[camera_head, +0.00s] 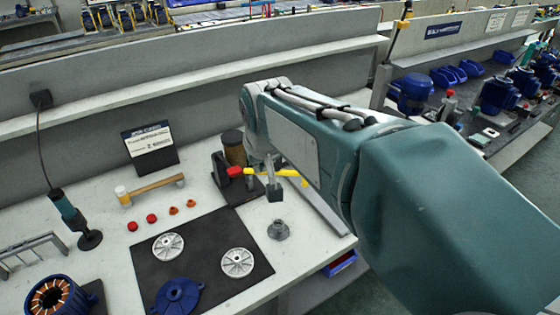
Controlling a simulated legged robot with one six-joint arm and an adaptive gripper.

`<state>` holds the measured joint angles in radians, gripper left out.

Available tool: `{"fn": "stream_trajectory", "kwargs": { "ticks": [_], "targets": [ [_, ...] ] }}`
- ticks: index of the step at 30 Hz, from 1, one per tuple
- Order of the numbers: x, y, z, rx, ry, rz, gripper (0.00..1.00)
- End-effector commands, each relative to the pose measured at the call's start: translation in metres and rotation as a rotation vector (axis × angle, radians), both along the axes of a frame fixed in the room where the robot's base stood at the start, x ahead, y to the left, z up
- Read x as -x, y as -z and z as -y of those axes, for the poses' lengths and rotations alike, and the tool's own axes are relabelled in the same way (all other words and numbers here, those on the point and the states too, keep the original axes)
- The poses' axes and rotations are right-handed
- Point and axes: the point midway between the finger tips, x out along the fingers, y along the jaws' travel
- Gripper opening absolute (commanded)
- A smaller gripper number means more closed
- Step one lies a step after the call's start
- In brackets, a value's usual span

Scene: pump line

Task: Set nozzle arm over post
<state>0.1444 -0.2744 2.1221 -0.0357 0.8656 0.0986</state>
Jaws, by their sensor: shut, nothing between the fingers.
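A yellow bar with a red end (290,174), which looks like the nozzle arm, lies roughly level at the right side of the bench. Its red end is at a dark upright stand (222,172), perhaps the post; I cannot tell whether the bar sits over it. My gripper (274,194) hangs down from my arm close to the bar, overlapping it in the picture. It is small here and looks shut and empty. I cannot tell whether it touches the bar. My arm hides part of the bench behind it.
A brown cylinder (233,147) stands behind the stand. A grey metal fitting (278,230) is near the bench's right edge. A black mat (210,260) holds two silver discs and a blue flange. A mallet (150,189), red caps and a sign (150,146) are to the left.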

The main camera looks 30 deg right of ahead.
Motion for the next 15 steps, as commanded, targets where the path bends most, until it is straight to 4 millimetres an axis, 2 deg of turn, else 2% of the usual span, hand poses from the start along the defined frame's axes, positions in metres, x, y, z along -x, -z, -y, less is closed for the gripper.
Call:
{"fn": "stream_trajectory", "kwargs": {
  "ticks": [1, 8, 15],
  "targets": [
    [-0.014, 0.003, 0.008, -0.002, 0.021, -0.010, 0.00],
    [-0.068, 0.016, 0.045, -0.008, 0.108, -0.032, 0.00],
    [-0.121, 0.043, 0.089, -0.016, 0.198, -0.055, 0.00]
  ]
}}
